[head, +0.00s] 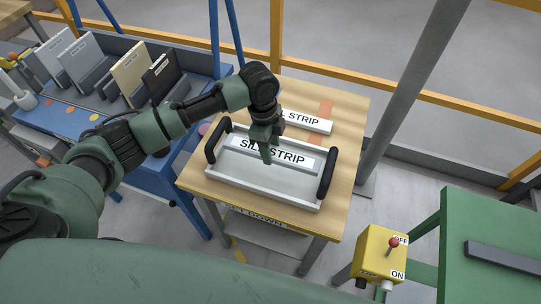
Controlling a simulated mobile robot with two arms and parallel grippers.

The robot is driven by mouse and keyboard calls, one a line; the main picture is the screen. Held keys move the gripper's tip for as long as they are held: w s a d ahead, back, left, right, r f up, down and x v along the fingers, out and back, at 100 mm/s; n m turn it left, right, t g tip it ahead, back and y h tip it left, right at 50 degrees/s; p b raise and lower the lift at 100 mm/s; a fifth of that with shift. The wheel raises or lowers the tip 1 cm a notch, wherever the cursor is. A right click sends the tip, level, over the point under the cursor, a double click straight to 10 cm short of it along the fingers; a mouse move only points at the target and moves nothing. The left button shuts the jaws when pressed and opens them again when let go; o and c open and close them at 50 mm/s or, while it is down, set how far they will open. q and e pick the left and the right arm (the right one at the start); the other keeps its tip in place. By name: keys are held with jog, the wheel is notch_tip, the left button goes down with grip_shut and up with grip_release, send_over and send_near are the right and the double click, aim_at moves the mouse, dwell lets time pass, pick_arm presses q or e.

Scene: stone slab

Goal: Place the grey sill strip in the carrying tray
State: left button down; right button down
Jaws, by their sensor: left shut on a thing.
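The grey sill strip (306,164), with a label reading SILL STRIP, lies lengthwise within the outline of the carrying tray (262,191). The tray is white and shallow, with a black handle at each end, and stands on a wooden table. My left gripper (267,156) points down and is shut on the strip, left of its middle. The gripper hides part of the label. I cannot tell whether the strip touches the tray floor or hangs just above it. My right gripper is not in view.
A second, whiter strip (311,122) lies behind the tray on the wooden table (345,102), near an orange marking. A blue bench (75,118) with upright panels stands left. A yellow switch box (377,257) and green table (490,225) are at right.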

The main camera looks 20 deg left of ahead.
pick_arm(q)
jog(key=shift+f, duration=2.2)
jog(key=shift+f, duration=0.15)
jog(key=c, duration=0.7)
grip_release()
jog(key=r, duration=0.4)
jog(key=a+r, duration=0.1)
jog(key=r, duration=0.7)
jog(key=shift+a+r, duration=0.15)
jog(key=shift+a, duration=0.1)
